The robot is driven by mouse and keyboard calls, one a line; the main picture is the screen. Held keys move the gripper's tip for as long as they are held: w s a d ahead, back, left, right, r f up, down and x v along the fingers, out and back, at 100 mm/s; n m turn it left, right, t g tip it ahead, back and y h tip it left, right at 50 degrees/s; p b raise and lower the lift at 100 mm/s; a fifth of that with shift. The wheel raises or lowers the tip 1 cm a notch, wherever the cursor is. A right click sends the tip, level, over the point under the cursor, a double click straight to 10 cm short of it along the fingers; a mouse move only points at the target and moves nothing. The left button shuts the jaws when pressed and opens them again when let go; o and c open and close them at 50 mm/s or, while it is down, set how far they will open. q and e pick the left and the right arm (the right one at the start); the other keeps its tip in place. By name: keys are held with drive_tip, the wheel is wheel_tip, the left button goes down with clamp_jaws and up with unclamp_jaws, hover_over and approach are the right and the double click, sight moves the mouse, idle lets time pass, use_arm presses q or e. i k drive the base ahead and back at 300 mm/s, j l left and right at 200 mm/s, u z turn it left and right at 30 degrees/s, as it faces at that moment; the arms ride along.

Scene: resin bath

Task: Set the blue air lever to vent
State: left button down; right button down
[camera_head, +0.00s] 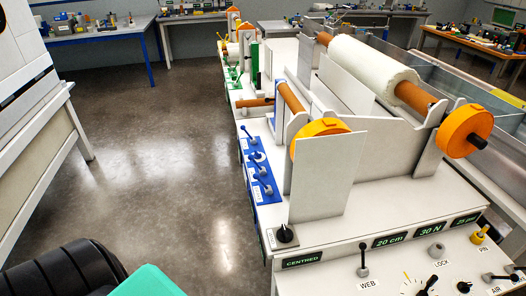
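A blue plate (266,190) with several dark blue lever handles is fixed on the left side of the white machine. One lever (247,131) at the plate's far end stands up and leans to the left. Other knobbed levers (262,172) sit nearer on the same plate. The small labels there are too small to read, so I cannot tell which lever is for air or its setting. Another lever (500,276) lies at the front panel's right end, above the word AIR, partly cut off by the frame. Neither of my grippers is in view.
A white bench (40,130) is at the left. The grey floor (165,150) between them is clear.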

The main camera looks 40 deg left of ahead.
sight(251, 157)
drive_tip(key=i+j, duration=0.1)
drive_tip(key=j, duration=0.7)
drive_tip(key=i+j+z, duration=0.1)
drive_tip(key=j, duration=1.45)
drive_tip(key=i+z, duration=0.05)
